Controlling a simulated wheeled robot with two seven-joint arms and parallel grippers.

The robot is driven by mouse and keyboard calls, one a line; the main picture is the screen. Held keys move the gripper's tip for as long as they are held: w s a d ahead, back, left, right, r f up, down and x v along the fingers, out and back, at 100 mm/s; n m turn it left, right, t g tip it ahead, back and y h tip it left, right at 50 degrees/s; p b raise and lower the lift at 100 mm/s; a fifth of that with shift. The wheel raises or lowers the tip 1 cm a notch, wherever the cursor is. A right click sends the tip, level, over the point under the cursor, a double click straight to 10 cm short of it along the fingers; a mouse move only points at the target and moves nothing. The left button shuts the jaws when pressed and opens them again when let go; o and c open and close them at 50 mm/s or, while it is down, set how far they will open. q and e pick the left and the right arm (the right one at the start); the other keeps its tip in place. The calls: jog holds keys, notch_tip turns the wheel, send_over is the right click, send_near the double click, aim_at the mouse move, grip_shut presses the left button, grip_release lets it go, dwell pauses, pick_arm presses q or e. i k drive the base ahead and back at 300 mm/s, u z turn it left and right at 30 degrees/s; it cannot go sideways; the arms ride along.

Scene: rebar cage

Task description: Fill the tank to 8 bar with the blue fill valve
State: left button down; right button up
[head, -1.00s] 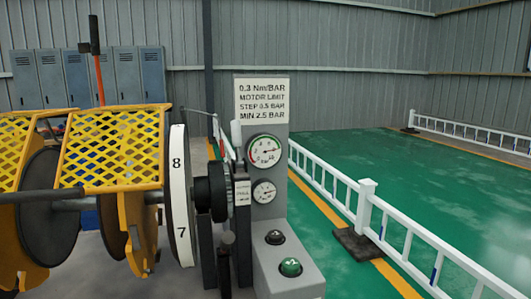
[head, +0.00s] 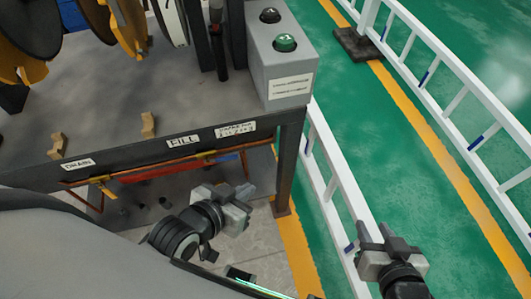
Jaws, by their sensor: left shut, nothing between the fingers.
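The head view looks down at the bench front. The FILL label (head: 183,141) is on the front edge, and a thin copper pipe runs below it. The tank and pressure gauges are out of view.
A red lever (head: 158,173) lies along the pipe, left of the blue one. The DRAIN label (head: 78,164) is further left. A grey box with a green button (head: 285,43) stands on the bench's right end. A bench leg (head: 285,170) and the white fence (head: 335,190) are to the right.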

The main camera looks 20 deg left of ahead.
aim_at(227, 158)
jog(key=z, duration=0.95)
jog(key=k, duration=1.35)
jog(key=u, duration=2)
jog(key=i, duration=0.5)
jog(key=z, duration=0.05)
